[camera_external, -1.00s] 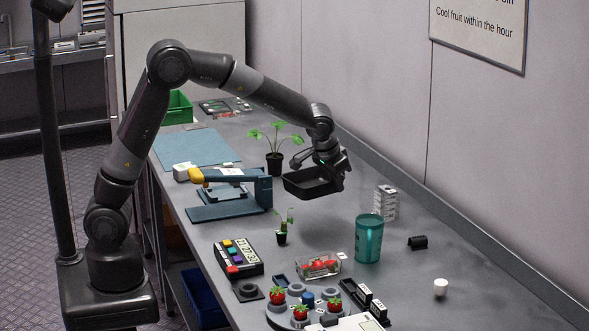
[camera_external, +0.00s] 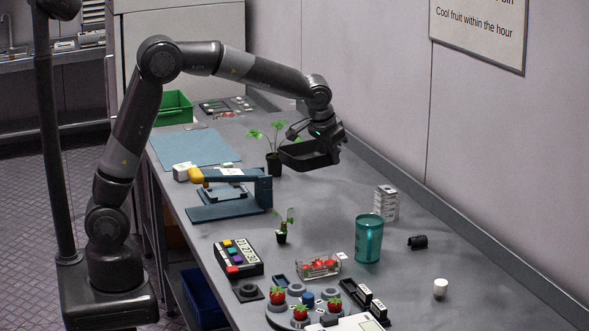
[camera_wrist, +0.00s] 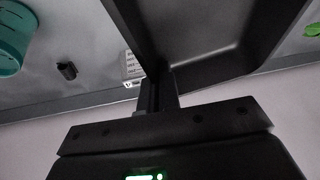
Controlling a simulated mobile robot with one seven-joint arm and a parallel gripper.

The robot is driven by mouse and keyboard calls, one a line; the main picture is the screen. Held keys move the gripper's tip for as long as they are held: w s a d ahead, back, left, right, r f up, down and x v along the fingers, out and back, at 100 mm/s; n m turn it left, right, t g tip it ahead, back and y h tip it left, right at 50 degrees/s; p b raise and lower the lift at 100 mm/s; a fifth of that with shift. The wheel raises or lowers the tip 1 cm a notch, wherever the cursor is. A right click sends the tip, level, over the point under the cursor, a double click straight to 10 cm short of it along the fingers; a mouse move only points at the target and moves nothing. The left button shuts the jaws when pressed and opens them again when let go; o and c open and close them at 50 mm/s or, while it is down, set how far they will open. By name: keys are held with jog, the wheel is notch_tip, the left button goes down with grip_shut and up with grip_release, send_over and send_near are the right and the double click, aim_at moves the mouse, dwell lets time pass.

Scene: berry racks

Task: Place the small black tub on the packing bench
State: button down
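The small black tub (camera_external: 306,156) is held in the air over the grey packing bench (camera_external: 330,208), close to the potted plant at the back. My gripper (camera_external: 333,147) is shut on the tub's right-hand wall, and the tub looks roughly level. In the wrist view the tub (camera_wrist: 225,45) fills the upper middle, with my gripper's fingers (camera_wrist: 158,88) at its wall. The fingertips are partly hidden by the tub.
Behind or beside the tub stands a potted plant (camera_external: 274,163). A blue mat (camera_external: 197,148) and green crate (camera_external: 174,110) lie far left. Bench between plant and cup is mostly clear.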

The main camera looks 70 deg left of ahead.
jog(key=a, duration=1.3)
jog(key=n, duration=0.2)
send_over(211, 156)
jog(key=d, duration=0.1)
jog(key=shift+y, duration=0.3)
jog(key=f, duration=0.8)
jog(key=s+f, duration=0.1)
jog(key=f, duration=0.2)
jog(key=shift+f, duration=0.4)
jog(key=shift+a+f, duration=0.15)
jog(key=shift+f, duration=2)
